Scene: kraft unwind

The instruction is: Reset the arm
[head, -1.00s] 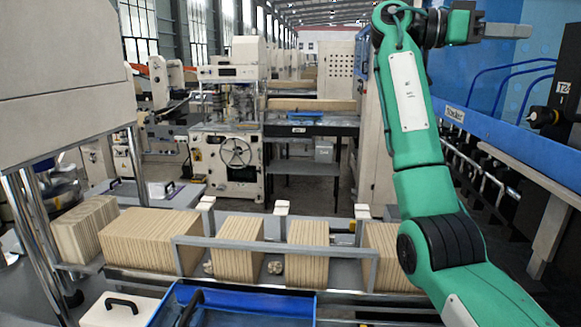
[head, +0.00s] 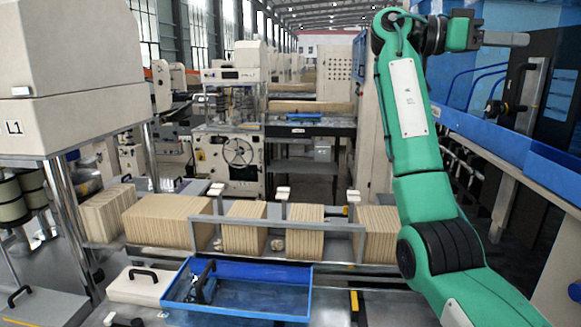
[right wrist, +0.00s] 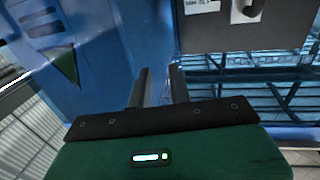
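My right arm (head: 408,110) is green with black joints and rises up the right side of the head view. It is bent at a high elbow near the top. Its gripper (head: 518,39) points right at the top right, in front of a blue machine, and holds nothing. In the right wrist view the two dark fingers of the gripper (right wrist: 160,88) stand apart with an empty gap between them. My left arm and gripper are not in view.
A blue tray (head: 250,306) with a black object in it lies in front. Behind it, several striped kraft stacks (head: 172,221) stand in a row along a metal rail. A white machine (head: 70,75) marked L1 stands left. A blue ledge (head: 545,160) runs close on the right.

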